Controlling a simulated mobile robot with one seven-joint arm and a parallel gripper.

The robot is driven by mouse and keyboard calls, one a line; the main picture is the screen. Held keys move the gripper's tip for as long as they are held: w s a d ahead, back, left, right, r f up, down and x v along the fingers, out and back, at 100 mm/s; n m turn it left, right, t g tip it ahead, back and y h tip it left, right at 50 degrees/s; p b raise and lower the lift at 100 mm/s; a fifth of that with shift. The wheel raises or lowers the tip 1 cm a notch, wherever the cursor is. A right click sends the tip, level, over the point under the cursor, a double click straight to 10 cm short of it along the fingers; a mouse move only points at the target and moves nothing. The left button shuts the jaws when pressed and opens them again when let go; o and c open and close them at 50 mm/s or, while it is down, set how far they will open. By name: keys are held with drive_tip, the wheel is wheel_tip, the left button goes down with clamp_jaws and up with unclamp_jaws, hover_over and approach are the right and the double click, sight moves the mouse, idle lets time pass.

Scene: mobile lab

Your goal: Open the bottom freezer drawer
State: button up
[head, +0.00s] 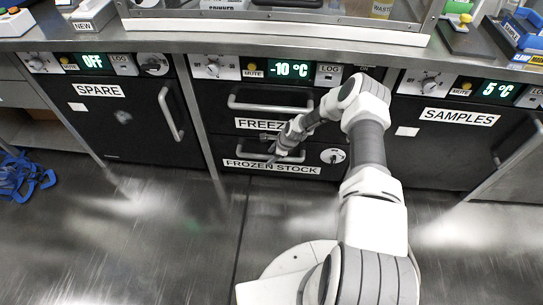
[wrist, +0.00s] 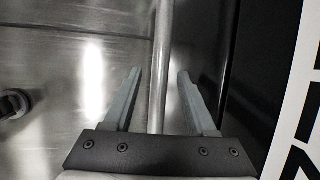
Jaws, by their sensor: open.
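The bottom freezer drawer (head: 312,157) is black, labelled "FROZEN STOCK", and sits under the upper drawer labelled "FREEZER" in the middle unit. Its front looks flush with the unit. Its silver bar handle (head: 243,153) runs across above the label, partly covered by my arm. My gripper (head: 273,157) is at this handle. In the wrist view, my gripper (wrist: 159,73) is open, with one grey finger on each side of the handle bar (wrist: 161,40). Whether the fingers touch the bar is unclear.
The upper drawer's handle (head: 270,101) lies above my gripper. The "SPARE" cabinet (head: 135,130) is on the left and the "SAMPLES" cabinet (head: 450,145) on the right. Blue straps (head: 22,175) lie at far left. The floor (head: 170,245) in front is clear apart from my base.

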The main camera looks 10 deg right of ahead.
drive_tip(key=shift+c, duration=0.4)
clamp_jaws()
idle(0.9)
